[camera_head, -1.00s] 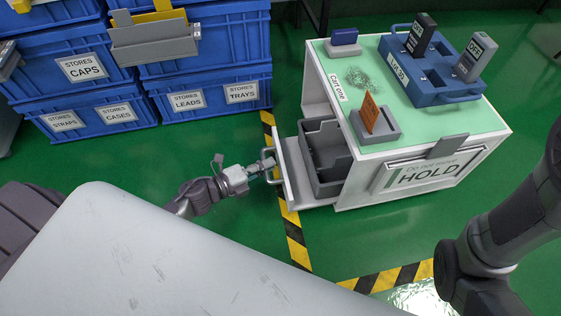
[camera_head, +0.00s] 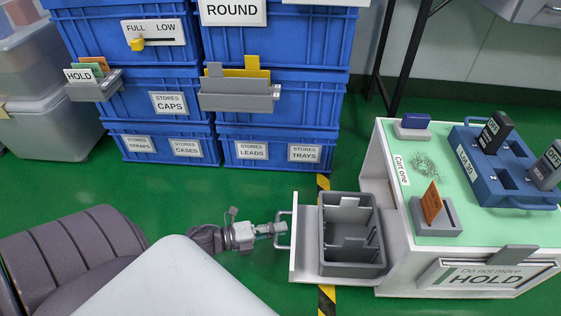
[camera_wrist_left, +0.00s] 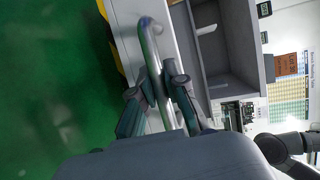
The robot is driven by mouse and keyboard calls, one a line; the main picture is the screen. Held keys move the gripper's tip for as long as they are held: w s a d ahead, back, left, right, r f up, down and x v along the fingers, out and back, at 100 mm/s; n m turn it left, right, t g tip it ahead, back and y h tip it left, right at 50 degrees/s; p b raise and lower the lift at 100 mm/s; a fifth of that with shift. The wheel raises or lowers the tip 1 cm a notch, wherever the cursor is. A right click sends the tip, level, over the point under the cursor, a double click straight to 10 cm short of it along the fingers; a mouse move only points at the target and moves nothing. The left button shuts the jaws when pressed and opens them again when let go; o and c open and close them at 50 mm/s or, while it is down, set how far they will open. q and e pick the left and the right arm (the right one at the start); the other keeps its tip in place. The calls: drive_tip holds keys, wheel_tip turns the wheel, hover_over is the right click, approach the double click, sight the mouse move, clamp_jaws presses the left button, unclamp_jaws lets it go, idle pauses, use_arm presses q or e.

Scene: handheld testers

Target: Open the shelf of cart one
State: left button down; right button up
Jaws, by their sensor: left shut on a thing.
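Cart one (camera_head: 397,240) is a white cart with a green top at the right of the head view. Its shelf (camera_head: 303,256) is a pull-out tray that stands out from the cart's left side, with a grey divided bin (camera_head: 352,262) on it. My left gripper (camera_head: 278,232) is shut on the shelf's metal handle (camera_head: 283,240). In the left wrist view the fingers (camera_wrist_left: 160,95) sit on both sides of the handle bar (camera_wrist_left: 152,62). My right gripper is not in view.
On the cart top are a blue holder (camera_head: 502,185) with handheld testers, an orange card (camera_head: 431,203) in a grey stand, and a small blue block (camera_head: 416,121). A HOLD sign (camera_head: 485,279) hangs on the front. Blue crates (camera_head: 270,145) stand behind. Green floor lies between.

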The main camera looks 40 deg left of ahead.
use_arm(q)
drive_tip(key=c, duration=1.2)
unclamp_jaws()
drive_tip(key=v, duration=1.2)
